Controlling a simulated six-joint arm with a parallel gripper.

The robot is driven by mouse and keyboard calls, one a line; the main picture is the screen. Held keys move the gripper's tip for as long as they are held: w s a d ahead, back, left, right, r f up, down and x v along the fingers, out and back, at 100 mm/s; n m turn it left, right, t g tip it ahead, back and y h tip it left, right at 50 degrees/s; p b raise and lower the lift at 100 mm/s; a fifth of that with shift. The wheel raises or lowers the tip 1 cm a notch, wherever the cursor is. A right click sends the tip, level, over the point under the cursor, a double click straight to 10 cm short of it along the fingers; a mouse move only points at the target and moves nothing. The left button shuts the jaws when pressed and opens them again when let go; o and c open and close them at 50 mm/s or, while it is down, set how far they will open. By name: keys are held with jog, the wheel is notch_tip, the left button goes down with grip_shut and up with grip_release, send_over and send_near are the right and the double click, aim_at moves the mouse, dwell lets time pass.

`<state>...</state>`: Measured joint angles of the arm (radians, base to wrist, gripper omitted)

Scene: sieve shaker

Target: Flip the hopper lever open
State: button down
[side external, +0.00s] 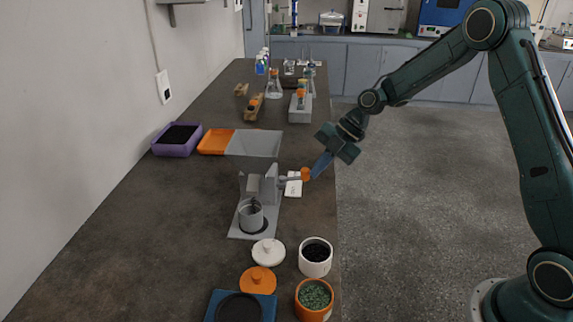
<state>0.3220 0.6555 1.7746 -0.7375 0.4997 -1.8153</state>
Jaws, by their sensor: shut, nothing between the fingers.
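The hopper (254,144) is a pale, see-through funnel on a grey stand near the middle of the bench. Its lever ends in an orange knob (305,174) that sticks out to the right of the stand. A small grey cup (251,216) stands under the hopper on a grey base plate (240,234). My gripper (320,166) is shut and empty. Its blue-grey fingertips are right beside the orange knob, on its right side. I cannot tell whether they touch it.
A purple tray (177,149) with dark material and an orange tray (214,141) lie behind the hopper. A white jar (315,268), an orange jar (313,314) and two lids stand in front. Racks and flasks are at the far end. The bench's right edge is below my gripper.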

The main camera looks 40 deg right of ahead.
jog(key=shift+a, duration=0.65)
jog(key=s+d+r, duration=0.7)
jog(key=r, duration=0.1)
jog(key=shift+s, duration=0.25)
dwell(0.6)
